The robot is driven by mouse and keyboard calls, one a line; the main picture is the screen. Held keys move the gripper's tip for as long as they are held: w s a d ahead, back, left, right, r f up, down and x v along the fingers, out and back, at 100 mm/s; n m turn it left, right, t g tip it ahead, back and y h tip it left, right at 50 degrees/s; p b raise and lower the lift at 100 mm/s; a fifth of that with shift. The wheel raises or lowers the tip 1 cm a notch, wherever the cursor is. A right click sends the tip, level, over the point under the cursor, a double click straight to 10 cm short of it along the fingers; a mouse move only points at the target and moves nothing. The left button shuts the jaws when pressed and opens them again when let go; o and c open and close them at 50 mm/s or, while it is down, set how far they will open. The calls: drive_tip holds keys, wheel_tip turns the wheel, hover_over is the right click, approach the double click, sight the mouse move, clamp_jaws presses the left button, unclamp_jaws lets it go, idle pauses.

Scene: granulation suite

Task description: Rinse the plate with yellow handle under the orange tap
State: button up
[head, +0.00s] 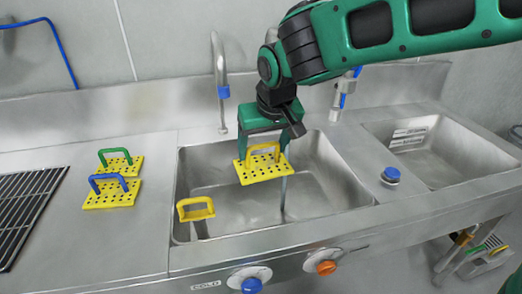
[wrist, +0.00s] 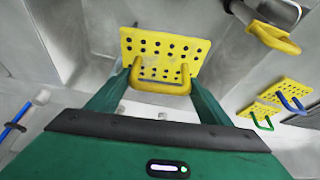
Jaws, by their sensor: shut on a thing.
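My gripper (head: 264,148) is shut on the yellow handle of a yellow perforated plate (head: 262,173). The wrist view shows the handle (wrist: 160,88) between the fingers and the hole-dotted plate (wrist: 165,45) beyond them. The plate is held roughly level above the left sink basin (head: 335,190), clear of its floor. A pale vertical streak (head: 284,195) below the plate looks like running water. An orange knob (head: 326,267) sits on the front panel. The orange tap's spout cannot be made out; my arm covers the area above the plate.
Two yellow plates, with a green handle (head: 118,160) and a blue handle (head: 112,190), lie on the left counter. A blue-ringed spout (head: 222,88) rises behind. A blue knob (head: 250,285) is on the panel.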

drive_tip(key=w+d+f, duration=0.1)
drive_tip(key=w+d, duration=0.1)
drive_tip(key=w, duration=0.6)
drive_tip(key=shift+f, duration=0.3)
idle(0.4)
drive_tip(key=shift+d, duration=0.2)
drive_tip(key=shift+s+d, duration=0.15)
drive_tip(key=shift+d, duration=0.25)
drive_tip(key=shift+a, duration=0.2)
drive_tip(key=shift+a, duration=0.4)
idle(0.4)
drive_tip(key=shift+s+a, duration=0.3)
drive_tip(key=shift+s, duration=0.95)
drive_tip(key=shift+s+a, duration=0.35)
drive_tip(key=shift+s, duration=0.85)
drive_tip(key=shift+s+a, duration=0.3)
drive_tip(key=shift+s, duration=0.95)
